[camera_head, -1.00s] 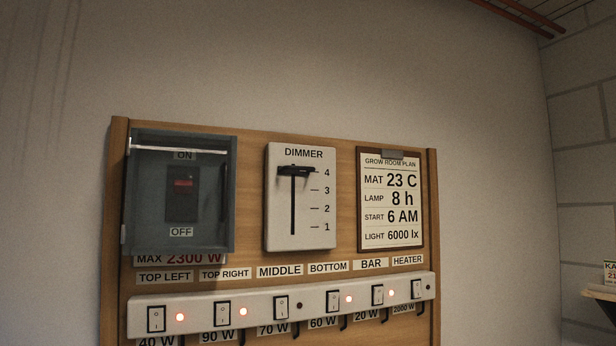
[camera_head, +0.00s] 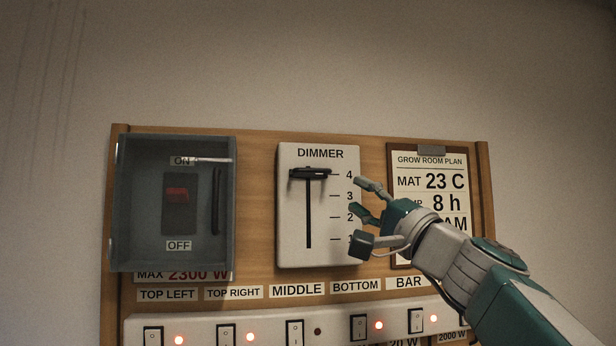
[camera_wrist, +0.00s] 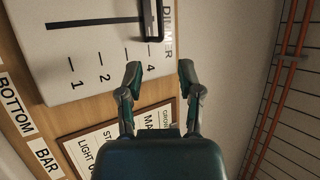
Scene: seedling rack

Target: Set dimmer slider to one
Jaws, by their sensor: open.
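The white dimmer plate (camera_head: 342,228) is fixed to a wooden board, with a vertical slot and marks from 1 low to 4 high. Its black slider handle (camera_head: 311,174) stands at the top of the slot, level with 4. The handle also shows at the top edge of the wrist view (camera_wrist: 151,19). My gripper (camera_head: 366,214) is in front of the board, at the plate's right edge, and its body covers part of the plan sheet. In the wrist view its two fingers (camera_wrist: 160,78) are spread with nothing between them, apart from the handle.
A breaker box (camera_head: 142,207) with a clear cover is left of the dimmer. A strip of rocker switches (camera_head: 265,332) with red lights runs below. The grow room plan sheet (camera_head: 428,162) is on the right. The wall above the board is bare.

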